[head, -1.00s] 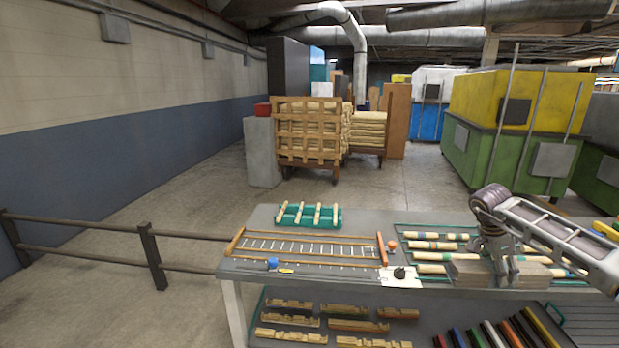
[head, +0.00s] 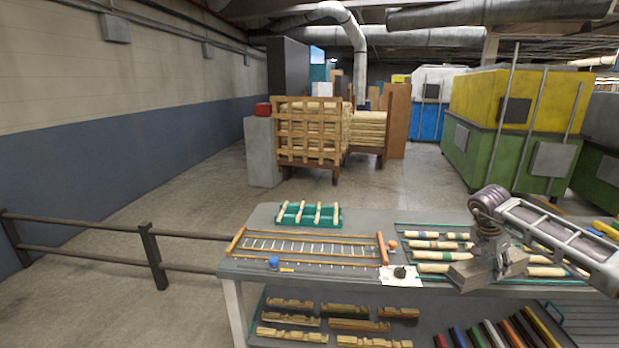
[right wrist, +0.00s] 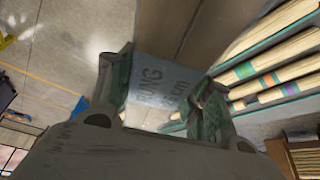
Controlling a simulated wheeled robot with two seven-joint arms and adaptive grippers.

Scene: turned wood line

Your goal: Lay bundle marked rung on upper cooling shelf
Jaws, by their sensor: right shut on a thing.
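My right gripper (head: 492,268) is shut on a grey-brown wooden bundle (head: 466,274) above the right part of the workbench. The bundle lies at a slant in the head view. In the right wrist view the fingers (right wrist: 165,100) sit on either side of it, and its grey label (right wrist: 160,82) reads RUNG; a second line is partly hidden by a finger. The wood (right wrist: 178,25) runs out beyond the label. I cannot tell which surface is the upper cooling shelf. My left gripper is not in view.
The workbench (head: 235,266) carries a rack of banded rods (head: 425,245), a ladder-like frame (head: 310,247) and a green tray with pegs (head: 330,221). Its lower shelf holds wooden blocks (head: 358,325) and coloured bars (head: 510,332). A dark rail (head: 150,258) stands at left.

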